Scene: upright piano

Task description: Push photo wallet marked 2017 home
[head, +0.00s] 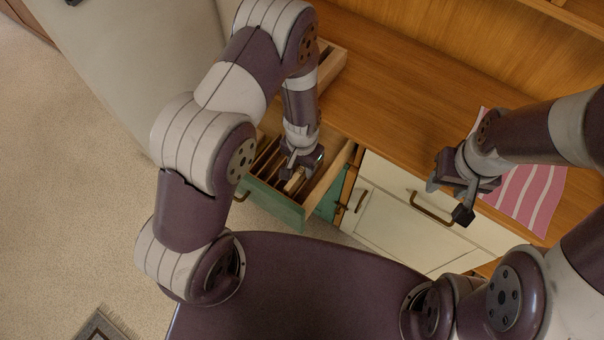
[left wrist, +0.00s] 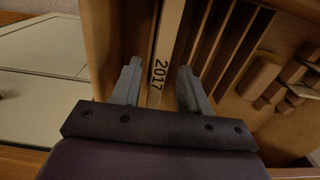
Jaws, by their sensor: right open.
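The photo wallet marked 2017 (left wrist: 163,58) shows as a pale narrow spine with its black label in the left wrist view. It stands in the open drawer among darker upright strips. In the head view a pale piece, likely this wallet (head: 294,183), shows just below my left gripper (head: 298,168). In the left wrist view my left gripper (left wrist: 160,78) has its fingers apart, one on either side of the spine, with small gaps visible. Whether a fingertip touches it is unclear. My right gripper (head: 448,198) is open and empty, in front of the cabinet.
The open drawer (head: 272,203) has a green front with a handle. Its compartment at right holds small wooden blocks (left wrist: 292,72). A pink striped cloth (head: 530,195) lies on the wooden top (head: 400,85). White drawer fronts with handles (head: 430,208) are beside the drawer.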

